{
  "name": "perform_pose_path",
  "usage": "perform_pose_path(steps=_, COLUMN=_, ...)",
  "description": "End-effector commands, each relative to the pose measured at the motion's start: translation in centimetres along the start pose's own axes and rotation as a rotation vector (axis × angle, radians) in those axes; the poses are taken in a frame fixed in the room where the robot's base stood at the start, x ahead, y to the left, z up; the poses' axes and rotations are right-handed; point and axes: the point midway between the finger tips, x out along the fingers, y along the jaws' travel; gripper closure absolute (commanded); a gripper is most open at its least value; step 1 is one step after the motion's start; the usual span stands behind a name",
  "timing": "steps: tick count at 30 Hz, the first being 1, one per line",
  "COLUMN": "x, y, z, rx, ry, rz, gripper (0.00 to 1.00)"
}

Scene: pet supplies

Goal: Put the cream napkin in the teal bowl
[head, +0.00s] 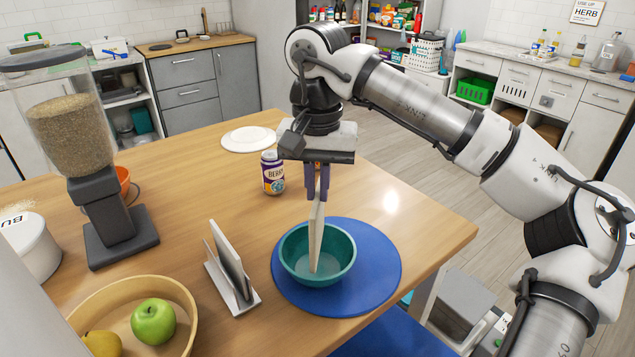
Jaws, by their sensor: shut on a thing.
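The cream napkin (316,236) hangs upright as a thin folded sheet from my gripper (318,190). The gripper points down and is shut on the napkin's upper end. The napkin's lower end is inside the teal bowl (340,273), below the rim line in the head view. I cannot tell whether it touches the bowl's bottom. The teal bowl stands on a round blue mat (382,276) near the table's front right edge. My gripper is above the bowl's far rim.
A napkin holder (231,272) stands left of the bowl. A grain dispenser (105,190) and a wooden bowl (183,293) with a green apple (153,322) are at left. The table's right side is clear.

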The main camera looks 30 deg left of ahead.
Motion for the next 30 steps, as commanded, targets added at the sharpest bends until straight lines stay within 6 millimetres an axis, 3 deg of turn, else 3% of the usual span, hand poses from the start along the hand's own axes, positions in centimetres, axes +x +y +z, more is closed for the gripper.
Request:
perform_pose_path(steps=12, x=1.0, y=0.0, z=0.0, rx=0.0, ry=0.0, rz=0.0, gripper=1.0)
perform_pose_path(steps=13, x=1.0, y=0.0, z=0.0, rx=0.0, ry=0.0, rz=0.0, gripper=0.87)
perform_pose_path(steps=17, x=1.0, y=0.0, z=0.0, rx=0.0, ry=0.0, rz=0.0, gripper=0.7)
perform_pose_path(steps=26, x=0.8, y=0.0, z=0.0, rx=0.0, ry=0.0, rz=0.0, gripper=0.7)
perform_pose_path(steps=30, x=-0.6, y=0.0, z=0.0, rx=0.001, ry=0.001, rz=0.0, gripper=0.7)
